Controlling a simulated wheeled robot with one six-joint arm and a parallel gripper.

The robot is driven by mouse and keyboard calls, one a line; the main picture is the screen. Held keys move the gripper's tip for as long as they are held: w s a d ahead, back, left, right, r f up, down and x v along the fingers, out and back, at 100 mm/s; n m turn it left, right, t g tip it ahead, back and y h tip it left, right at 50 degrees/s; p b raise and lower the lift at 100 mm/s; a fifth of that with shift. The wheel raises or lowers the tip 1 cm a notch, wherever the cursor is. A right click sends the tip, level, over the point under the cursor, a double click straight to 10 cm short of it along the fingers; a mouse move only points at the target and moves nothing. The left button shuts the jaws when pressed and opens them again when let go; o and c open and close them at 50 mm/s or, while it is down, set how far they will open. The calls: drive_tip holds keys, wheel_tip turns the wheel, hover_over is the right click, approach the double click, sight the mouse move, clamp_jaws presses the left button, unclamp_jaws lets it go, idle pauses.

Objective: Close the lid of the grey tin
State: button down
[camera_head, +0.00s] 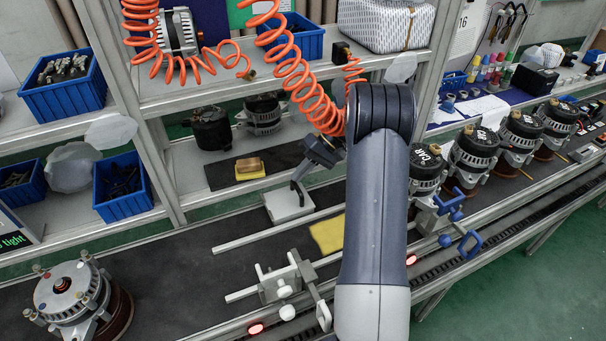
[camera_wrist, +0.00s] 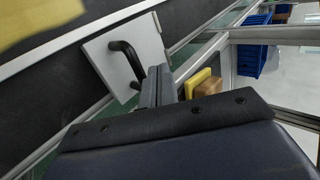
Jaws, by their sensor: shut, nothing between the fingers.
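The grey tin (camera_head: 285,207) is a low, pale grey box on the dark bench mat, below the shelves. In the wrist view its flat pale panel (camera_wrist: 148,38) carries a black bar handle (camera_wrist: 128,62). I cannot tell whether the lid lies fully down. My gripper (camera_head: 304,174) is just above the tin by the handle in the head view. In the wrist view the two fingers of my gripper (camera_wrist: 157,74) are together and empty, beside the handle. Whether they touch it is unclear.
A yellow block with a brown block (camera_head: 250,167) lies behind the tin. A yellow sheet (camera_head: 327,234) and a grey fixture (camera_head: 285,280) are in front. Orange coiled hoses (camera_head: 310,90) hang close above my gripper. An alternator (camera_head: 75,295) stands at left; several stand at right.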

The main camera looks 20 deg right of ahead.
drive_tip(key=r, duration=0.1)
drive_tip(key=r+p, duration=0.1)
drive_tip(key=shift+a+r, duration=0.3)
drive_tip(key=shift+r, duration=0.05)
drive_tip(key=d+r+b, duration=0.1)
drive_tip(key=d+r, duration=0.3)
drive_tip(key=d, duration=0.5)
drive_tip(key=shift+r+b, duration=0.3)
drive_tip(key=shift+b, duration=0.1)
drive_tip(key=shift+a, duration=0.15)
drive_tip(key=x, duration=1.1)
drive_tip(key=shift+f, duration=0.55)
drive_tip(key=shift+a+r+p, duration=0.4)
drive_tip(key=shift+a+r, duration=0.05)
drive_tip(key=shift+r, duration=0.25)
drive_tip(key=shift+a, duration=0.15)
